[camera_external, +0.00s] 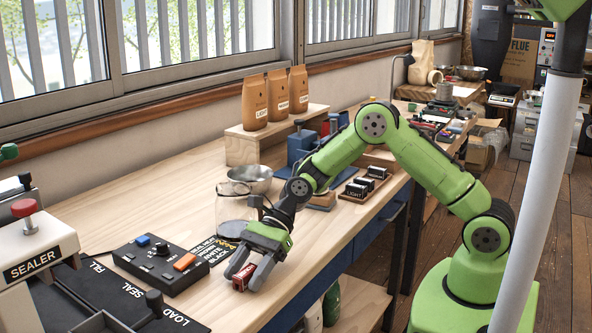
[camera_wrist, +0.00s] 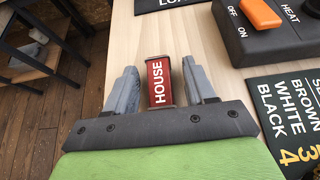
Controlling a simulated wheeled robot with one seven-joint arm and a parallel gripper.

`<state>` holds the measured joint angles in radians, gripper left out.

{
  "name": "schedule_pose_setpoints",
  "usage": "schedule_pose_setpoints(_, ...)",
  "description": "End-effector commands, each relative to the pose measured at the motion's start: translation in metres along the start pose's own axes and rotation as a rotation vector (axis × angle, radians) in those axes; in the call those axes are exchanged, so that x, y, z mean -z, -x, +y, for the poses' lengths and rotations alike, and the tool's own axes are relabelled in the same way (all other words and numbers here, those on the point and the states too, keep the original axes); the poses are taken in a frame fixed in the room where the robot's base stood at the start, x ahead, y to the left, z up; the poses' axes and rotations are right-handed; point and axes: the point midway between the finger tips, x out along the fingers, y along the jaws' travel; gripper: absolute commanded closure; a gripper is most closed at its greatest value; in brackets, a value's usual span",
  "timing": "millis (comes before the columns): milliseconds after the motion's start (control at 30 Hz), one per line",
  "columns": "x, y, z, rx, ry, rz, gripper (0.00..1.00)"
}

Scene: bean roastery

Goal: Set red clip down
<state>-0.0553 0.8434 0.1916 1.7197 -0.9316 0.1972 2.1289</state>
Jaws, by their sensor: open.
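The red clip (camera_wrist: 159,82), with HOUSE in white letters, sits between the two grey fingers of my gripper (camera_wrist: 161,88) in the wrist view. A gap shows on each side of it, so the jaws are open around it and not gripping it. In the external view my gripper (camera_external: 249,279) is low over the front part of the wooden bench (camera_external: 300,260), with the red clip (camera_external: 243,275) between its fingers. The clip appears to rest on the bench; its underside is hidden.
A black control box (camera_external: 160,265) with an orange switch stands left of my gripper. A black label card (camera_wrist: 288,110) lies between them. A glass jar (camera_external: 232,215) stands behind my gripper. The bench's front edge is close, with floor beyond.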

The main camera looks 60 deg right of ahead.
Motion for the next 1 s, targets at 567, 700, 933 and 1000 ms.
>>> schedule_pose_setpoints(567, -0.004, 0.116, -0.001, 0.002, 0.0, 0.0, 0.46)
schedule_pose_setpoints(700, -0.003, 0.122, 0.0, 0.0, 0.001, 0.0, 0.46)
schedule_pose_setpoints(933, -0.003, 0.123, 0.001, 0.002, 0.018, 0.011, 0.46)
schedule_pose_setpoints(1000, -0.007, 0.128, 0.006, 0.008, 0.097, 0.062, 0.46)
